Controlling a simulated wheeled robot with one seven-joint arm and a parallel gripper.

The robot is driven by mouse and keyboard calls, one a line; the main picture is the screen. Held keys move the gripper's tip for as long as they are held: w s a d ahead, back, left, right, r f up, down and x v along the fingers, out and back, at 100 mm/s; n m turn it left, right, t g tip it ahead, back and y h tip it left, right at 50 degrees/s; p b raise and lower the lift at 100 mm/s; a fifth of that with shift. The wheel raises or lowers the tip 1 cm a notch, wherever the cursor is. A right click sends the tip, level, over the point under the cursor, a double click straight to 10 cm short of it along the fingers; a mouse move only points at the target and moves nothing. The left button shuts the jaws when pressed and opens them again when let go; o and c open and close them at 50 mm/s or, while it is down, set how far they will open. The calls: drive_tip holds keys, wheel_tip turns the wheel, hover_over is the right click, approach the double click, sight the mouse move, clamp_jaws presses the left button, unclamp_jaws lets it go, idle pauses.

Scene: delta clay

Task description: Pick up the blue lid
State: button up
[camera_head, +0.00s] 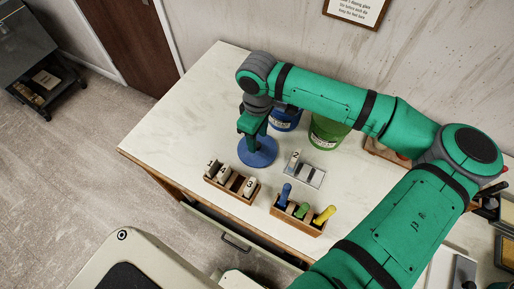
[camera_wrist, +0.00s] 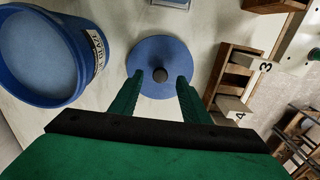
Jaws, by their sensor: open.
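The blue lid (camera_head: 258,154) is a flat round disc lying on the pale counter. In the wrist view the lid (camera_wrist: 148,55) shows a dark round knob (camera_wrist: 159,74) at its middle. My gripper (camera_wrist: 161,82) is open, with its two green fingers apart on either side of the knob in that view. In the head view my gripper (camera_head: 254,139) points down over the lid. Whether the fingers touch the lid, I cannot tell.
A blue bucket (camera_wrist: 80,87) stands close to the lid, with a green bucket (camera_head: 322,131) beside it. A wooden rack with numbered blocks (camera_head: 207,178) and a wooden holder with coloured handles (camera_head: 280,212) sit nearer the counter's front edge. A small metal tray (camera_head: 317,179) lies right of the lid.

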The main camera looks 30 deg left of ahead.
sight(258, 143)
drive_tip(key=shift+f, duration=1.55)
clamp_jaws()
drive_tip(key=shift+w, duration=0.2)
